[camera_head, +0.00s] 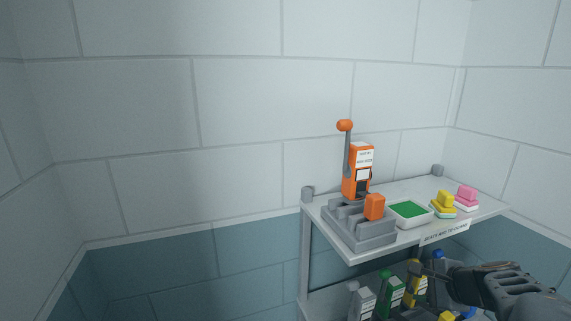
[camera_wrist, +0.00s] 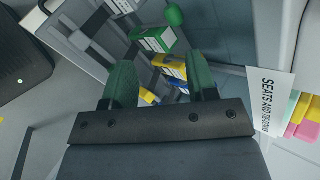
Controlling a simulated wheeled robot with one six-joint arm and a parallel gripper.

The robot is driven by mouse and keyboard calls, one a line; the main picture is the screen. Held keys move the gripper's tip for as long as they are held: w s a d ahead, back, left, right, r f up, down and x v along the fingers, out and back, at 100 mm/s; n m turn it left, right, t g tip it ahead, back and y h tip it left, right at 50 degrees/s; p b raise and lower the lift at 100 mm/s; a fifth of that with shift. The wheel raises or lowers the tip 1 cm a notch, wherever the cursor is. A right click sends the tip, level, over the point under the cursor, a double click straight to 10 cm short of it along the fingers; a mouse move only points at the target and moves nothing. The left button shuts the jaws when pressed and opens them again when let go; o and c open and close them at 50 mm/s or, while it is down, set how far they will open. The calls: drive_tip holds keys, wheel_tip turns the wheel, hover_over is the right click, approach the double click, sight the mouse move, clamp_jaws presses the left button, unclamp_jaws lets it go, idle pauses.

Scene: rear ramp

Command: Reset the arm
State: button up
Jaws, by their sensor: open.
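My gripper (camera_head: 418,272) is at the lower right in the head view, in front of the shelf unit and below its top board. In the wrist view my gripper (camera_wrist: 160,85) shows two green-padded fingers spread apart, with nothing held between them. Beyond the fingers are a green-and-white box (camera_wrist: 152,40) and a yellow box (camera_wrist: 170,66), partly hidden by the fingers. My arm reaches in from the right edge of the head view.
The shelf top (camera_head: 350,253) holds an orange lever device (camera_head: 357,172), a grey slotted block (camera_head: 362,232), a green-filled tray (camera_head: 409,213), a yellow piece (camera_head: 444,203) and a pink piece (camera_head: 466,196). Coloured boxes (camera_head: 391,289) stand below. Tiled walls (camera_head: 240,110) enclose the corner; space left is clear.

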drive_tip(key=s+a+f+n+g+h, duration=0.1)
drive_tip(key=s+a+n+g, duration=0.1)
drive_tip(key=s+a+n, duration=0.3)
drive_tip(key=s+a+f+n+g+h, duration=0.1)
drive_tip(key=s+a+n+g+h, duration=0.1)
drive_tip(key=s+a+n, duration=0.4)
drive_tip(key=a+n, duration=0.4)
drive_tip(key=n, duration=0.3)
drive_tip(key=shift+s+f+g+h, duration=0.2)
drive_tip(key=shift+g+h, duration=0.1)
drive_tip(key=shift+g, duration=0.1)
drive_tip(key=shift+w, duration=0.1)
